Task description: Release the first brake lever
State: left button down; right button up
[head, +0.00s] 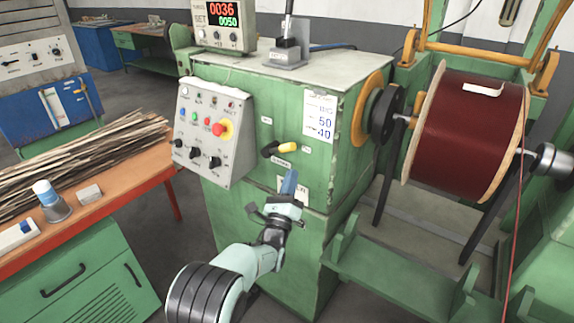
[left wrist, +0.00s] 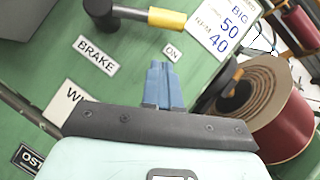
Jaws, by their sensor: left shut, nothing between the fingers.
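The brake lever (head: 287,148), with a black arm and yellow grip, is on the front of the green machine cabinet (head: 240,215). Its yellow grip (left wrist: 167,18) also shows at the top of the left wrist view, pointing right, above the BRAKE label (left wrist: 95,54) and the ON label (left wrist: 172,50). My left gripper (head: 291,176) has its blue fingers shut and empty, just below the lever in the head view. In the left wrist view its fingertips (left wrist: 160,66) are apart from the yellow grip in the picture. My right gripper is not in view.
A control box (head: 215,132) with a red stop button juts out left of the lever. A dark red wire spool (head: 468,135) hangs at right. An orange-edged bench (head: 110,205) with wooden strips stands at left. A black lever (head: 288,45) stands on the cabinet top.

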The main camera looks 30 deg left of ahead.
aim_at(286, 148)
pick_arm(q)
jog(key=shift+w+a+r, duration=0.25)
jog(key=shift+a+r, duration=0.1)
jog(key=shift+r, duration=0.25)
jog(key=shift+w+a+r, duration=0.25)
jog(key=shift+a+r, duration=0.05)
jog(key=shift+r, duration=0.3)
jog(key=shift+w+a+r, duration=0.25)
jog(key=shift+a+r, duration=0.1)
jog(key=shift+r, duration=0.25)
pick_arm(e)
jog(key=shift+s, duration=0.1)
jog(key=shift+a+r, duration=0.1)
